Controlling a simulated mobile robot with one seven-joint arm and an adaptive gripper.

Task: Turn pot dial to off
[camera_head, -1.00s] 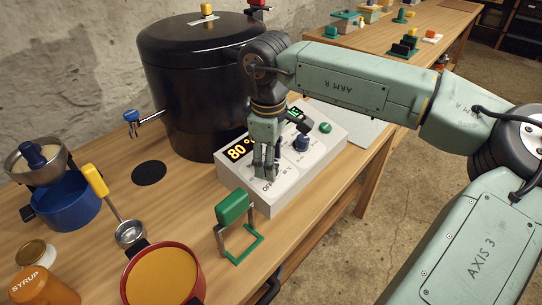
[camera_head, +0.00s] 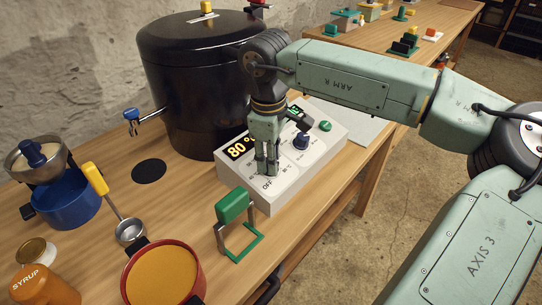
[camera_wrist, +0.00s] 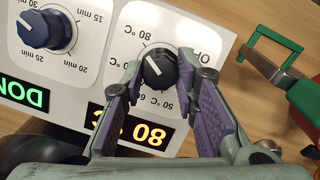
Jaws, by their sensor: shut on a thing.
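The pot dial (camera_wrist: 160,68) is a dark knob with a white pointer line on the white control box (camera_head: 315,165). In the wrist view its pointer seems to lean toward the 80 °C mark, away from the OFF label. My gripper (camera_head: 268,172) points down at the box. In the wrist view my gripper (camera_wrist: 163,72) has its two purple-padded fingers on either side of the dial, shut on it. In the head view the fingers hide the dial. The display (camera_head: 241,148) reads 80 °C.
A second dial (camera_head: 302,142), marked in minutes, and a green button (camera_head: 325,127) are on the box. The big black pot (camera_head: 195,90) stands behind it. A green-handled tool (camera_head: 232,207) stands close in front. A red pan (camera_head: 160,278) is nearer the front.

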